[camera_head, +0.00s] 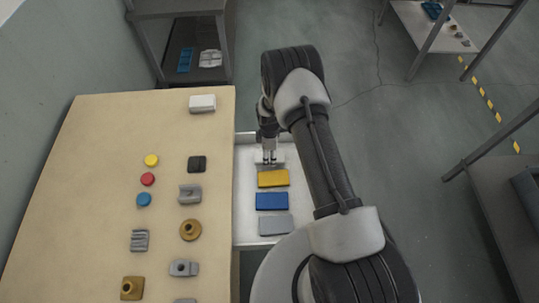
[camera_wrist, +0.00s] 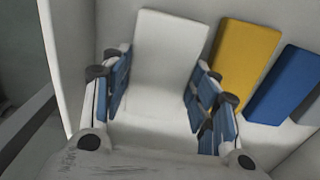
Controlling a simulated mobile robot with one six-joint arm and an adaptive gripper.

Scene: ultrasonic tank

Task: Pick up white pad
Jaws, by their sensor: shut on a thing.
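The white pad (camera_wrist: 168,48) is a flat block between the two blue-lined fingers of my gripper (camera_wrist: 160,88) in the wrist view. The fingers lie along its two long sides, shut on it. In the head view my gripper (camera_head: 269,158) points down at the far end of the white tray (camera_head: 247,198), just beyond the yellow pad. There the white pad is mostly hidden by the fingers and blends with the tray. I cannot tell whether it touches the tray floor.
The yellow pad (camera_head: 273,178), blue pad (camera_head: 272,201) and grey pad (camera_head: 276,225) lie in a row in the tray. The wooden table (camera_head: 90,190) on the left bears several small parts and a white block (camera_head: 202,103). Tray walls stand close around my gripper.

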